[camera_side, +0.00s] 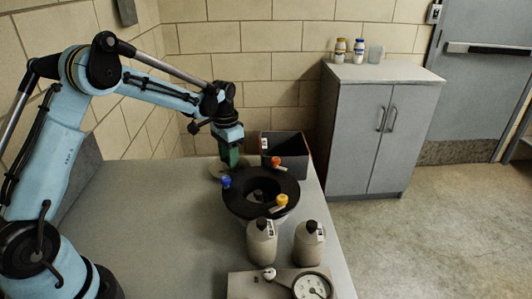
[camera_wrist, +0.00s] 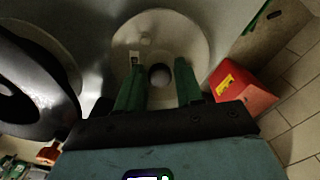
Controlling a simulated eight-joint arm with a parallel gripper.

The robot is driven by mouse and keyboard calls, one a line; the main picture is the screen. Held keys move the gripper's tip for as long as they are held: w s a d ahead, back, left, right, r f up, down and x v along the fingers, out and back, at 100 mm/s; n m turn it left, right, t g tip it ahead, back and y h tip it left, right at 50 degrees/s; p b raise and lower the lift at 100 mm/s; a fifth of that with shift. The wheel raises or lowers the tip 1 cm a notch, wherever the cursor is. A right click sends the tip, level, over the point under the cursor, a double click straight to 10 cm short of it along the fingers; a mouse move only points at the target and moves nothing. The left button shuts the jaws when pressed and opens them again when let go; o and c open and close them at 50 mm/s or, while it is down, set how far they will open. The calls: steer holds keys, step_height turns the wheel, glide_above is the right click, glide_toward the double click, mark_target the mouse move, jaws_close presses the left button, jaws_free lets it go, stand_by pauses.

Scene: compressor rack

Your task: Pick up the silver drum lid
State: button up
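The silver drum lid (camera_wrist: 190,32) is a pale round disc lying flat on the table in the wrist view, with a small round knob (camera_wrist: 159,75) on top. In the side view the lid (camera_side: 215,171) shows only in part, behind my gripper. My gripper (camera_wrist: 159,62) points down over the lid with its two green fingers apart, one on each side of the knob. Nothing is visibly held. In the side view my gripper (camera_side: 231,164) is low, close over the lid; I cannot tell whether the fingers touch it.
A black ring-topped drum (camera_side: 243,205) with blue, orange and yellow knobs stands right beside the lid. A dark open bin (camera_side: 293,159) is behind it. A red block (camera_wrist: 240,92) is close to the right finger. Two grey bottles (camera_side: 262,243) and a gauge (camera_side: 313,287) stand in front. The table's left is clear.

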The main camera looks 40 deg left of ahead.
jaws_close()
steer(key=shift+r, duration=0.1)
